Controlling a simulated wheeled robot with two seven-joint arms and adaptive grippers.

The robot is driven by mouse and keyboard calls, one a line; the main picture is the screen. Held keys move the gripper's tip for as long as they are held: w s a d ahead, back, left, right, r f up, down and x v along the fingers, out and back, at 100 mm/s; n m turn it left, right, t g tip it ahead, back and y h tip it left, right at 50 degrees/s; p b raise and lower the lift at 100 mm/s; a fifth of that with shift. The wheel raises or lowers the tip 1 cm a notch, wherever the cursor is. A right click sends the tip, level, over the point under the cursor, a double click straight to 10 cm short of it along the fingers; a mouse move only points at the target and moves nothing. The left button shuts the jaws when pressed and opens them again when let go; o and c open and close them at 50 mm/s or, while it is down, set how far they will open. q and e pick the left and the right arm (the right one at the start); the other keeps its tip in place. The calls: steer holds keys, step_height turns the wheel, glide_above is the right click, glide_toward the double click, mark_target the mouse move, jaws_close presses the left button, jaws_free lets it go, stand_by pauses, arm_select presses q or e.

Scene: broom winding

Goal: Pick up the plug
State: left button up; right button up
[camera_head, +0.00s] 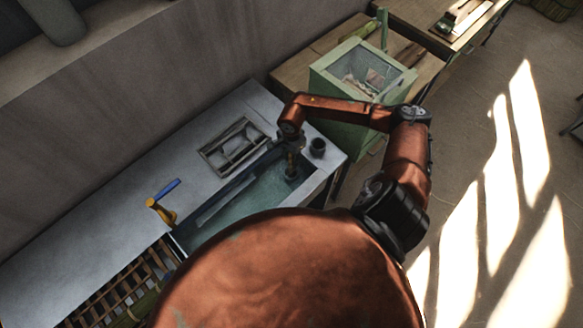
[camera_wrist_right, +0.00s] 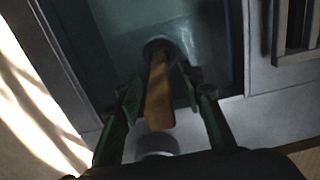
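The plug (camera_wrist_right: 158,98) appears to be the brown, wood-coloured upright piece in the right wrist view, with a dark round part (camera_wrist_right: 159,48) at its far end. It is in the sink (camera_head: 237,203), over the water-coloured basin floor. My right gripper (camera_wrist_right: 163,82) is open, with one green finger on each side of the brown piece and visible gaps to both. In the head view my right gripper (camera_head: 292,162) reaches down into the sink's right end and hides most of the plug. My left gripper is not in view.
A slatted rack (camera_head: 234,146) lies behind the sink. A yellow tap-like piece with a blue handle (camera_head: 161,205) is at left. A green box (camera_head: 362,72) stands right of the counter.

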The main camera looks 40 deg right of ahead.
jaws_close()
stand_by(0.6)
